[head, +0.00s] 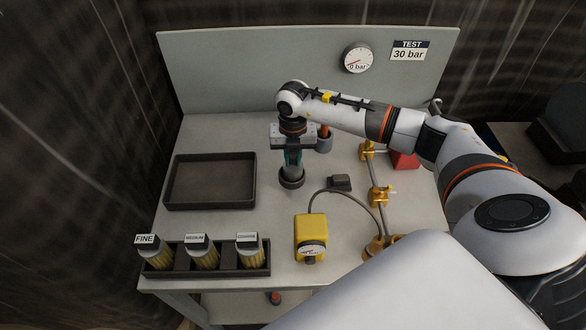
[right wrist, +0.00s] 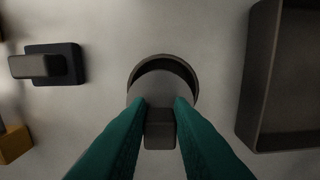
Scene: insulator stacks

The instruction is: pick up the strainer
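My right gripper (head: 292,162) points down over a dark round socket (head: 291,182) near the table's middle. In the right wrist view, its teal fingers (right wrist: 160,108) lie along both sides of a small grey block (right wrist: 160,130) and appear shut on it. The block sits on a grey cylinder (right wrist: 150,90) standing in the socket; I cannot tell whether this is a strainer. Three yellowish strainers stand in a dark rack at the front left, labelled fine (head: 158,254), medium (head: 203,254) and coarse (head: 249,252). My left gripper is not in view.
An empty dark tray (head: 168,204) lies left of the socket. A yellow gauge box (head: 309,232) with a hose stands in front. Yellow pipe fittings (head: 379,196) and a red block (head: 404,160) are to the right. A back panel (head: 230,70) carries a gauge (head: 358,57).

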